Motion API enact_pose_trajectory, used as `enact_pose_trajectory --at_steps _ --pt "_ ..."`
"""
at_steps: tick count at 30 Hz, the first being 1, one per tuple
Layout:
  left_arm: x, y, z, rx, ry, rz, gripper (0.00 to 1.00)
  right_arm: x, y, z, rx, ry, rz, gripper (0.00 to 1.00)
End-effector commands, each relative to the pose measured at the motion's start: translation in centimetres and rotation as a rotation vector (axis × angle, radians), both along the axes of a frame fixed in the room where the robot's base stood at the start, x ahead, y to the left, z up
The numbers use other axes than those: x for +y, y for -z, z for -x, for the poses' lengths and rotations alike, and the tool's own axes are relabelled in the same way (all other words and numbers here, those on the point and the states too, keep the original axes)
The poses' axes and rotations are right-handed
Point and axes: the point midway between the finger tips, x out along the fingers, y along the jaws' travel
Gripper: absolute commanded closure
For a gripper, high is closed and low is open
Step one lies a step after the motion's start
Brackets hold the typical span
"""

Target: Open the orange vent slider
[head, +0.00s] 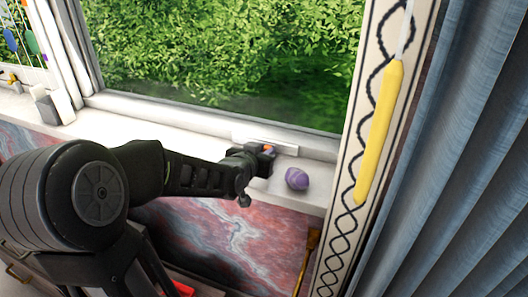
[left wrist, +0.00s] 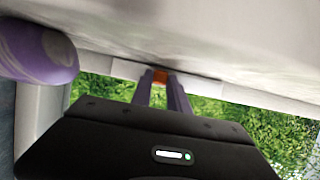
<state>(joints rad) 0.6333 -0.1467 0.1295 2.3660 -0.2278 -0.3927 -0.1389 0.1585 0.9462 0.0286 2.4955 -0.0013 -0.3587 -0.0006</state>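The orange vent slider (head: 268,148) is a small block on a white vent strip (head: 285,148) at the bottom of the window frame. My left gripper (head: 262,160) reaches it from the left. In the left wrist view the orange slider (left wrist: 160,77) sits between the two fingertips of my left gripper (left wrist: 161,82). The fingers stand only the slider's width apart and seem to touch both its sides. The fingers partly hide the slider in the head view. My right gripper is not in view.
A purple egg-shaped object (head: 297,179) stands on the white sill close to the right of the gripper; it shows at upper left in the left wrist view (left wrist: 38,52). A yellow handle (head: 380,130) hangs by the patterned frame. Blue curtains (head: 460,170) hang at right.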

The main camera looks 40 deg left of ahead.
Motion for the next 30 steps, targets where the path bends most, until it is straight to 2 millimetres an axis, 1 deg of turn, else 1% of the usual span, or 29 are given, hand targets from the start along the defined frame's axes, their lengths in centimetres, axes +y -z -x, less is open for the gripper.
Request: enact_pose_trajectory --at_steps 1,7,30 --pt "0.0 0.0 0.01 0.0 0.0 0.0 0.84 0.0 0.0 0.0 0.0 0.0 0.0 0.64" --pt "0.0 0.0 0.01 0.0 0.0 0.0 1.0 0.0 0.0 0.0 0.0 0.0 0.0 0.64" --pt "0.0 0.01 0.01 0.0 0.0 0.0 1.0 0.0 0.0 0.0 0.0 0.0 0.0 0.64"
